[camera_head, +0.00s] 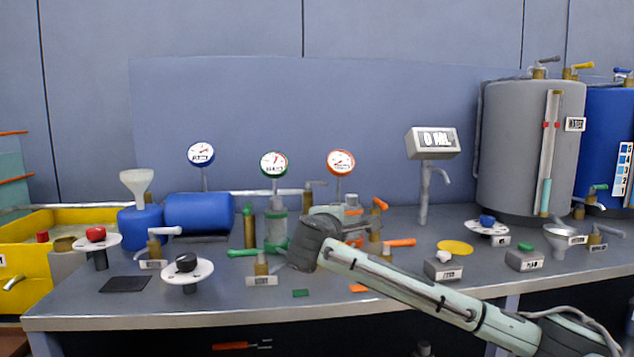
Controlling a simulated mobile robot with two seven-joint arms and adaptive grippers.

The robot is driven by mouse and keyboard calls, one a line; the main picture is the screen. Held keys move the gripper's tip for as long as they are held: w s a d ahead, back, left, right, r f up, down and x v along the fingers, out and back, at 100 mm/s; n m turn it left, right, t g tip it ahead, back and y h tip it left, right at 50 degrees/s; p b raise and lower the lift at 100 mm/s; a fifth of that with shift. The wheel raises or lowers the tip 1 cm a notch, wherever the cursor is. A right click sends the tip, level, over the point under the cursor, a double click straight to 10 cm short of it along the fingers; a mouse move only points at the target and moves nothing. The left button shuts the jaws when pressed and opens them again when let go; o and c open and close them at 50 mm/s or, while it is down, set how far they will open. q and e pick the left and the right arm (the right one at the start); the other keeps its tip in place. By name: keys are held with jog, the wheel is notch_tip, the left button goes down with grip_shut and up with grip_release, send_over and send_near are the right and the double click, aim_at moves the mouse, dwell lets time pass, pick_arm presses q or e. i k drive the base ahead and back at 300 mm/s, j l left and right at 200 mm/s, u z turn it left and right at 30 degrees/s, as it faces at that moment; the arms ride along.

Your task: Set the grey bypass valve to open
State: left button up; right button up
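Several valves are on the bench, and their small tags are too small to read, so I cannot tell for sure which one is the bypass valve. One valve with a grey lever (164,231) stands at the left on a brass body, its lever pointing right. Another grey-lever valve (315,184) sits at the end of the pipe in the middle, and a third (607,231) is at the far right. My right arm reaches in from the lower right. Its dark end, with the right gripper (311,242), is over the bench middle; no fingertips show. My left gripper is out of view.
A green-lever valve (262,261) is just left of my arm's end. Red (96,234) and black (187,263) knobs stand at the left, near a blue tank (200,211). A grey tank (528,150) stands at the right. The bench's front left strip is mostly clear.

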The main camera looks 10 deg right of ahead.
aim_at(308, 184)
jog(key=i, duration=1.2)
